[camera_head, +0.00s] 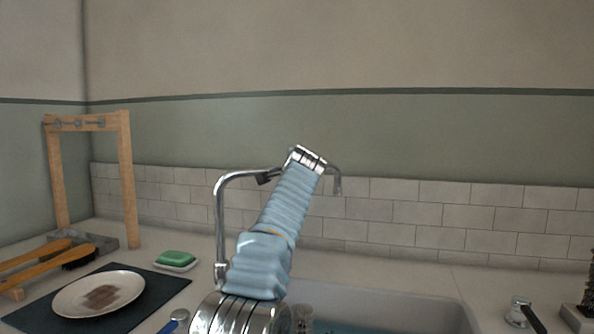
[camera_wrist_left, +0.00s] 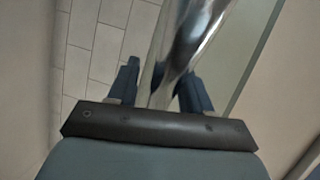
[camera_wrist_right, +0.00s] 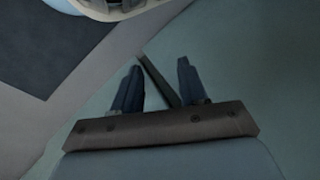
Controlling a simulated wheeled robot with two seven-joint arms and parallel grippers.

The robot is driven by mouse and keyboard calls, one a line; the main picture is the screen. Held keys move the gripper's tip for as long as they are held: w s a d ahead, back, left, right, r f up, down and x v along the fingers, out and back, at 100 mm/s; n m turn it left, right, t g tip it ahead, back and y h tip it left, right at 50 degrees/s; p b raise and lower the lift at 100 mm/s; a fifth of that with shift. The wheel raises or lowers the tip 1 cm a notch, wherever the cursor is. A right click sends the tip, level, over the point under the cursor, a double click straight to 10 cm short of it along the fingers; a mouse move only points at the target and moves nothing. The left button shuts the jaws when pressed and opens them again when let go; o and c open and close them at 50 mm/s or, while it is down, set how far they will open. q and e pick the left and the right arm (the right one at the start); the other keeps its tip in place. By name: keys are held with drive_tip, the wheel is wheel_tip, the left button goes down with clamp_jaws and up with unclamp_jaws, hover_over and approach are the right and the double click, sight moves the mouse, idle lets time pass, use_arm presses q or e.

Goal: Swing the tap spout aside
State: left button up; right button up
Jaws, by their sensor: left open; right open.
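The chrome tap (camera_head: 219,215) stands at the back left of the sink, with its spout (camera_head: 338,183) arching to the right and its end turned down. My left gripper (camera_head: 265,178) is a small dark shape by the spout's horizontal part, largely hidden by my arm. In the left wrist view a chrome pipe (camera_wrist_left: 180,50) runs between the two open fingers of my left gripper (camera_wrist_left: 160,82); whether they touch it I cannot tell. My right gripper (camera_wrist_right: 157,85) is open in the right wrist view, with a thin dark strip beyond its fingers. It is not seen in the head view.
The sink (camera_head: 400,300) lies at front right. A plate (camera_head: 70,295) on a dark mat (camera_head: 165,290), green soap (camera_head: 175,257), brushes (camera_head: 45,265) and a wooden frame (camera_head: 127,180) are left. A tap handle (camera_head: 520,312) is far right. A tiled wall (camera_head: 410,213) stands behind.

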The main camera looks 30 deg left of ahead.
use_arm(q)
drive_tip(key=b+v, duration=0.7)
drive_tip(key=v, duration=0.7)
drive_tip(key=shift+w, duration=0.15)
